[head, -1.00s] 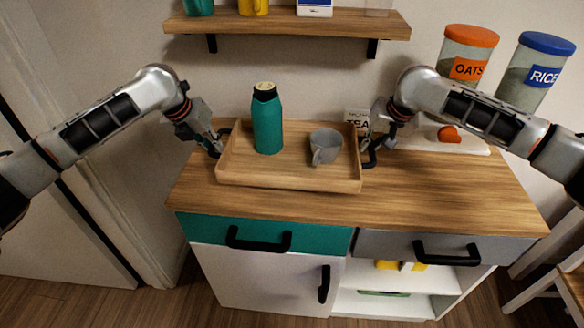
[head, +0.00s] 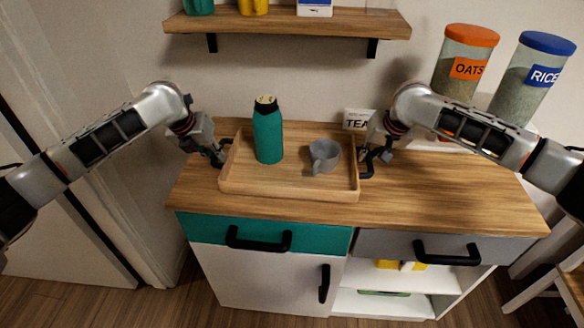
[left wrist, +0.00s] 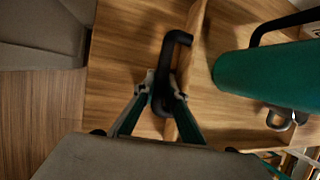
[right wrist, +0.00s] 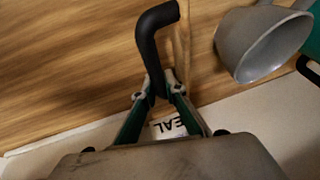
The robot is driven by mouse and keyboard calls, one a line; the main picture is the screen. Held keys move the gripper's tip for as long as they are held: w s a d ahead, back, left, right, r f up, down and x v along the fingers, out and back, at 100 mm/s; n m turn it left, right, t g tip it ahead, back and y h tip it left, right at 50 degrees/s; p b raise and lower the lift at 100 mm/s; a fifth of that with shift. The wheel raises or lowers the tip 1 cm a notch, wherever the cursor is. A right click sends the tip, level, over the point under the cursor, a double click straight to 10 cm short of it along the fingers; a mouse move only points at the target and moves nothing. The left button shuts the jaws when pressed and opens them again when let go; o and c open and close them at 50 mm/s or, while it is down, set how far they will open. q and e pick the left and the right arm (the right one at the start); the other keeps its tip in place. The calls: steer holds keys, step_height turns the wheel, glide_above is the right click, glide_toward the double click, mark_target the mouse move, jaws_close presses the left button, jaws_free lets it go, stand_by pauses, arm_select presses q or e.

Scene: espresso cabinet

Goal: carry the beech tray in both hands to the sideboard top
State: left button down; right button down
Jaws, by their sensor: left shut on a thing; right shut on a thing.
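The beech tray (head: 290,188) is level at the left part of the wooden sideboard top (head: 440,195); I cannot tell whether its base fully touches. A teal flask (head: 268,137) stands upright in it at the left, with a grey mug (head: 325,155) to its right. My left gripper (head: 221,157) is shut on the tray's left black handle, seen in the left wrist view (left wrist: 173,55). My right gripper (head: 371,162) is shut on the right black handle, seen in the right wrist view (right wrist: 150,40). The tray's underside is hidden.
Oats (head: 465,65) and rice (head: 530,78) jars are at the back right. A wooden shelf (head: 290,24) hangs above. The sideboard's right front is clear.

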steer(key=shift+f, duration=0.1)
arm_select(q)
steer(key=c, duration=2.1)
jaws_free()
steer(key=shift+f, duration=0.15)
arm_select(e)
steer(key=c, duration=2.1)
jaws_free()
arm_select(q)
steer(key=shift+d, duration=0.1)
arm_select(e)
steer(key=shift+a, duration=0.1)
